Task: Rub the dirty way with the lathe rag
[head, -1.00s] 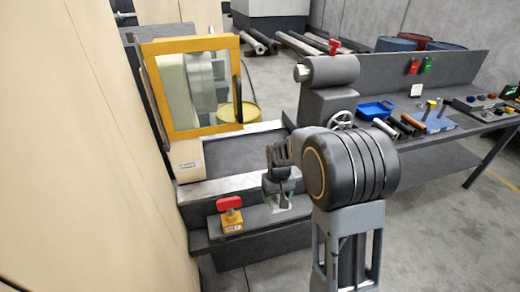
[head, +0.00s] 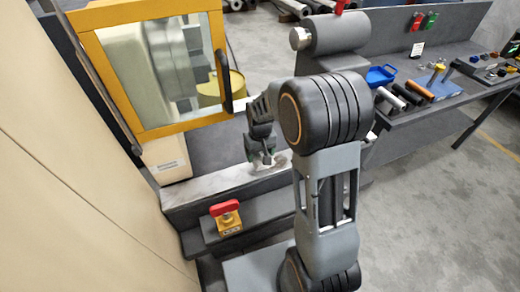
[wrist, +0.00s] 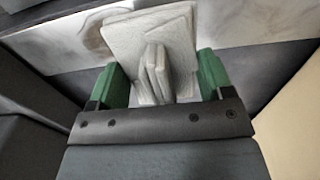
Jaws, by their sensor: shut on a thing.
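The rag (wrist: 150,38) is pale grey and folded, with a bunched fold between my gripper's green fingers in the wrist view. My gripper (wrist: 163,80) is shut on it; it also shows small in the head view (head: 264,158), over the lathe's front way. The way (head: 205,188) is a pale metal strip with dark grey smudges. The smudges also show on the way in the wrist view (wrist: 75,45), beside and beyond the rag. The rag overlaps the way in view; I cannot tell whether it touches. My arm hides the right part of the way.
A yellow-framed lathe door (head: 165,126) with a window stands at the left. A red-handled yellow switch box (head: 227,217) sits on the front ledge. The tailstock (head: 335,33) rises behind my arm. A bench with a blue tray (head: 381,76) and tools stands at right.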

